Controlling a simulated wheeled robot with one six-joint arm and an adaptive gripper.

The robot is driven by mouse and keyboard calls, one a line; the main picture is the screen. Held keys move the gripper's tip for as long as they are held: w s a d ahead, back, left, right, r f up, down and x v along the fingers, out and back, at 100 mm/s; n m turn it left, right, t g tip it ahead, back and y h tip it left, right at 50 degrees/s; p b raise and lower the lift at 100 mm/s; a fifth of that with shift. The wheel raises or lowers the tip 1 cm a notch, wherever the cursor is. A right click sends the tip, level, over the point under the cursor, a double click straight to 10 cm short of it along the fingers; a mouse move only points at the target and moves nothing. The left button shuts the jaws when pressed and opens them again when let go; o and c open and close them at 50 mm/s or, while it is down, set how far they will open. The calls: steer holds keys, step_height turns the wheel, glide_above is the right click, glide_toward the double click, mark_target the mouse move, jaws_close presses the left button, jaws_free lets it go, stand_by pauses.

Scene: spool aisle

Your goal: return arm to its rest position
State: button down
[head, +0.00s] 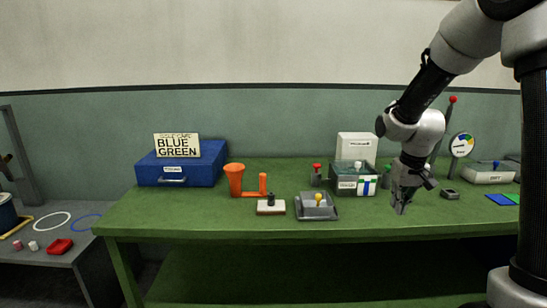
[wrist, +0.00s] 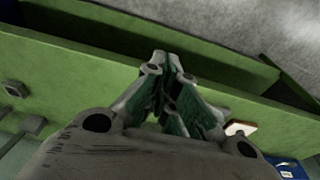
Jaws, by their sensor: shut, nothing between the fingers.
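My gripper (head: 401,202) hangs from my arm in front of the right half of the green table (head: 240,225), in the head view. Its fingers point down near the table's front edge and hold nothing. In the wrist view my gripper (wrist: 163,60) shows its two fingertips close together, with the green table (wrist: 60,60) behind them. Whether the fingertips touch the table cannot be told.
Left of my gripper stand a grey bin (head: 345,170) and a grey tray (head: 332,212). To its right are a small grey box (head: 450,194), a dial gauge (head: 462,145) and a blue mat (head: 500,199). A blue case (head: 205,168) and an orange holder (head: 235,180) stand farther left.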

steer(key=s+r+t, duration=0.1)
steer(key=s+r, duration=0.5)
steer(key=s, duration=0.6)
steer(key=s+r+t, duration=0.1)
steer(key=s+r, duration=0.6)
steer(key=s, duration=0.6)
steer(key=shift+s+r, duration=0.25)
steer(key=shift+r, duration=0.05)
